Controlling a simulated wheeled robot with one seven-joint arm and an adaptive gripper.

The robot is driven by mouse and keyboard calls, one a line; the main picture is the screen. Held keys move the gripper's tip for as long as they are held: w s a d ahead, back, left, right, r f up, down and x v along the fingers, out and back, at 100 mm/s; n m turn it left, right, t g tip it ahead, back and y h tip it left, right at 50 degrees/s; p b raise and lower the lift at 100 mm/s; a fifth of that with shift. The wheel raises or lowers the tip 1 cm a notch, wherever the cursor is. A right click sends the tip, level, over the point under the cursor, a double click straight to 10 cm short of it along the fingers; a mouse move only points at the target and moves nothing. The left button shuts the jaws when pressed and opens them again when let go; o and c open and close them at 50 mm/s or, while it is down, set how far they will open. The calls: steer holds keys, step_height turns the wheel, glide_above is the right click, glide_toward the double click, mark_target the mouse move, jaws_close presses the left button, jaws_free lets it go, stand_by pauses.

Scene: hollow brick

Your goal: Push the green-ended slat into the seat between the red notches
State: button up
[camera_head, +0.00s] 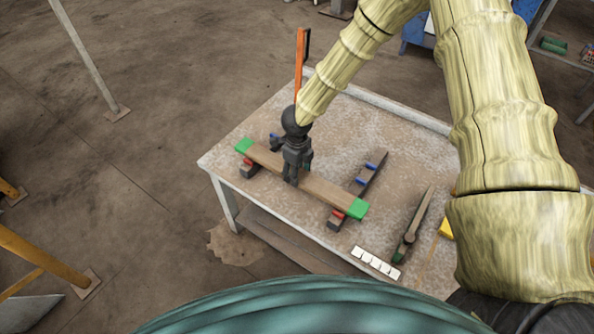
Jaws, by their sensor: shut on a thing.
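The slat (325,191) is a long brown board with a green end (243,146) at the far left and another green end (357,208) at the near right. It lies across or just above two dark supports. The left support (248,172) and the right support (335,225) show red marks (338,214) right beside the slat. I cannot tell whether the slat touches the supports or sits down between the red marks. My gripper (291,180) points down and is shut on the slat near its middle. Its fingertips and part of the slat are hidden by the gripper body.
The right support has blue marks (361,181) farther back. White tiles (375,262) lie near the front edge. An orange post (299,60) stands behind my gripper.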

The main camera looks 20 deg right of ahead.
steer(key=shift+f, duration=0.5)
stand_by(0.3)
steer(key=o, duration=1.3)
steer(key=shift+o, duration=0.2)
step_height(320, 180, up, 12)
